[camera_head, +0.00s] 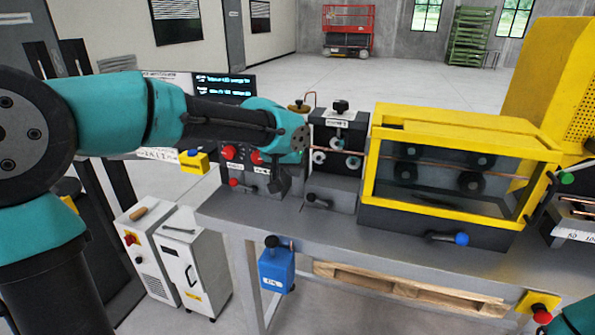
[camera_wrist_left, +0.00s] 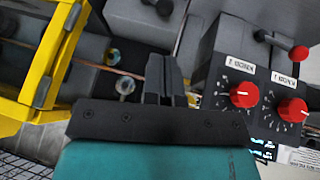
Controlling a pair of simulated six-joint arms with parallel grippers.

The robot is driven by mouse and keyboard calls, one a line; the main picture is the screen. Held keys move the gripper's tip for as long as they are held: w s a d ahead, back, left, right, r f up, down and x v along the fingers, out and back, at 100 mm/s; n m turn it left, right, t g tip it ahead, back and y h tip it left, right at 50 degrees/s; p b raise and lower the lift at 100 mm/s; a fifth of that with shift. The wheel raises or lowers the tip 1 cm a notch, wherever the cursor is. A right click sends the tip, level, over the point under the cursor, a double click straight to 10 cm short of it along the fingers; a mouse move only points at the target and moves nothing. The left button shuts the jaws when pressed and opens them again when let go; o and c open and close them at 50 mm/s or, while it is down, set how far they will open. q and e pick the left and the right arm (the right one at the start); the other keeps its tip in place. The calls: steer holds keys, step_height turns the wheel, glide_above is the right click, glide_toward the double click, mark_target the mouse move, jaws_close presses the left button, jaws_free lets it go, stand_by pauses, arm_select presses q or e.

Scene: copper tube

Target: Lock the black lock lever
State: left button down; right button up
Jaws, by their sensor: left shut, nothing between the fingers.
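A black-knobbed lever (camera_head: 314,200) sticks out of the front of the grey middle unit (camera_head: 332,185). In the left wrist view a black knob (camera_wrist_left: 163,7) shows at the top edge, on a grey block. I cannot tell for certain which black lever the task means, as another black knob (camera_head: 340,106) tops the same unit. My left gripper (camera_head: 279,184) points down, left of the middle unit, in front of the red-knob box. Its fingers (camera_wrist_left: 163,62) are together and empty, apart from the black knob. My right gripper is out of view.
The red-knob control box (camera_wrist_left: 230,85) with its red-tipped lever (camera_wrist_left: 298,53) stands beside the gripper. The yellow-framed cage (camera_head: 460,130) with a blue-knobbed lever (camera_head: 460,239) stands to the right. A copper tube (camera_wrist_left: 100,66) runs between the units.

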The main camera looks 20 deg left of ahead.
arm_select(q)
steer(key=w+d+n+g+y, duration=0.2)
steer(key=w+d+g+y, duration=0.2)
steer(key=w, duration=0.3)
steer(key=shift+w+d+f+n+g+y, duration=0.2)
steer(key=shift+w+d+n+g+y, duration=0.15)
steer(key=shift+d, duration=0.55)
steer(key=shift+f, duration=0.15)
glide_above(319, 201)
step_height(319, 201, down, 9)
steer(key=shift+s+a+f, duration=0.1)
steer(key=shift+s+f, duration=0.1)
steer(key=shift+s, duration=0.1)
steer(key=shift+s+a+f+h, duration=0.25)
steer(key=shift+a+f+h, duration=0.2)
steer(key=shift+a, duration=0.1)
